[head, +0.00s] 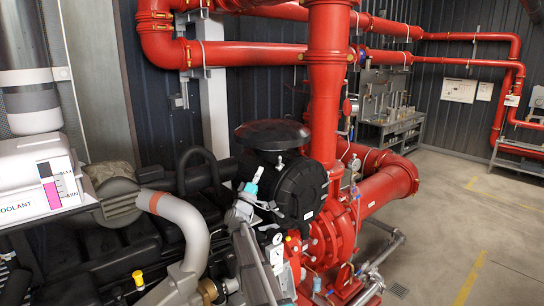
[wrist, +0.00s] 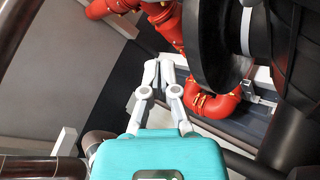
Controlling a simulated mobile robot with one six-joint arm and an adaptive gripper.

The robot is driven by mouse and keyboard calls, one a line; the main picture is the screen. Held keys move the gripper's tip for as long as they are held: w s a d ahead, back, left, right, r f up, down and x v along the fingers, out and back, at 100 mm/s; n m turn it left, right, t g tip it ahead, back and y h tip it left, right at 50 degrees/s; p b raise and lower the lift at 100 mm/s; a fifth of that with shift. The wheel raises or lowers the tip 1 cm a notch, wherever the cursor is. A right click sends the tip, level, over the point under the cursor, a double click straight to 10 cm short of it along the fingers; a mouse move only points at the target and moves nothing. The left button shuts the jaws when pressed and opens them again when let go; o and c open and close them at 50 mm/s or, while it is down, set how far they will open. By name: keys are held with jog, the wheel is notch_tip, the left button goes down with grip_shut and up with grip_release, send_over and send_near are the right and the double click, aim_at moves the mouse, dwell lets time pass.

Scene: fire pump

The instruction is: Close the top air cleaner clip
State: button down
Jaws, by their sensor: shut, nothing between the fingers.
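The air cleaner is a black ribbed drum (head: 296,190), mid-picture in the head view. In the wrist view its dark rounded body (wrist: 290,45) fills the upper right. A small metal clip (wrist: 249,85) shows at the drum's lower edge there; I cannot tell whether it is the top one or whether it is latched. Another pale piece shows at the frame's top edge. My gripper (wrist: 160,62) is shut and empty, left of the drum and apart from the clip in the wrist picture. Its teal body also shows left of the drum in the head view.
Red pipes (head: 325,80) rise behind the air cleaner, and a red pump (head: 340,230) stands to its right. A grey curved pipe (head: 180,220) and a coolant tank (head: 38,180) are at left. Open floor (head: 450,220) lies right.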

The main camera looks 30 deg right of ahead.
aim_at(279, 163)
jog(key=shift+w, duration=0.35)
jog(key=p+x, duration=0.7)
jog(key=x, duration=0.3)
jog(key=shift+s+d+f+b, duration=0.15)
jog(key=shift+s+f+b, duration=1.15)
jog(key=shift+s+b, duration=0.25)
jog(key=shift+a, duration=0.25)
jog(key=shift+f, duration=0.1)
